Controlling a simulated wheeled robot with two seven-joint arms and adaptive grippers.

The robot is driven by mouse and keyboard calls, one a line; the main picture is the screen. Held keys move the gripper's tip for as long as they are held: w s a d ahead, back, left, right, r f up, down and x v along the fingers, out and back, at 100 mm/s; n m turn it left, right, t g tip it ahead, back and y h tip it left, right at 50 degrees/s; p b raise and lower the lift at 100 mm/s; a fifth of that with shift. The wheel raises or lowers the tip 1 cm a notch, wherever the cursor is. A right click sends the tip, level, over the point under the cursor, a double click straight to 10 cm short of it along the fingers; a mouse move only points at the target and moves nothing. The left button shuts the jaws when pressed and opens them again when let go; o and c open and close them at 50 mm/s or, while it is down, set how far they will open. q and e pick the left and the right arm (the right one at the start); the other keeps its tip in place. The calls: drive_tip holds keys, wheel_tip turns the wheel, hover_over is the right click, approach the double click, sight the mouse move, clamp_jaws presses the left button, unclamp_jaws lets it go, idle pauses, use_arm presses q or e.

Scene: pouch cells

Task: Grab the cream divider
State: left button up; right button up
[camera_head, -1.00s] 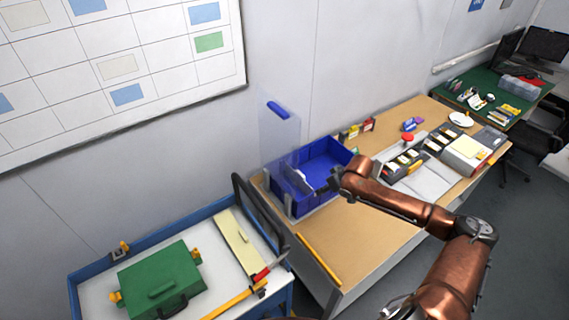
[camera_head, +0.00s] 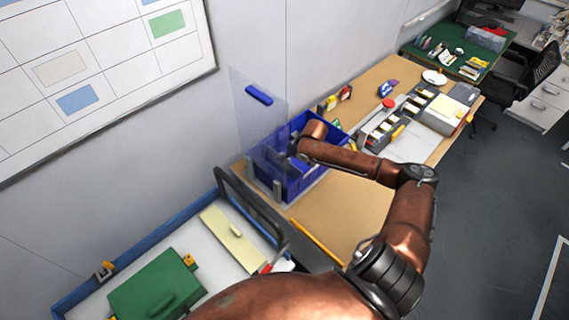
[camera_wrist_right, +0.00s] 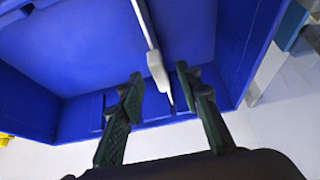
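A cream flat panel with a raised grip (camera_head: 233,238) lies on the cart at the lower left of the head view. A blue bin (camera_head: 312,181) stands on the wooden table. In the right wrist view, a pale whitish divider (camera_wrist_right: 147,24) with a block-shaped grip (camera_wrist_right: 158,72) shows edge-on inside the blue bin (camera_wrist_right: 75,50). My right gripper (camera_wrist_right: 160,80) is open, its fingertips on either side of that grip in the picture; I cannot tell whether they touch it. In the head view my right wrist mostly hides the gripper over the bin. My left gripper is not in view.
A clear panel with a blue grip (camera_head: 259,95) stands upright at the bin's left side. A green case (camera_head: 157,293) lies on the cart. Small boxes, organizers and a white plate (camera_head: 434,77) are on the table. The table front (camera_head: 345,205) is fairly clear.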

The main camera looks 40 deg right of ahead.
drive_tip(key=shift+x, duration=1.05)
clamp_jaws()
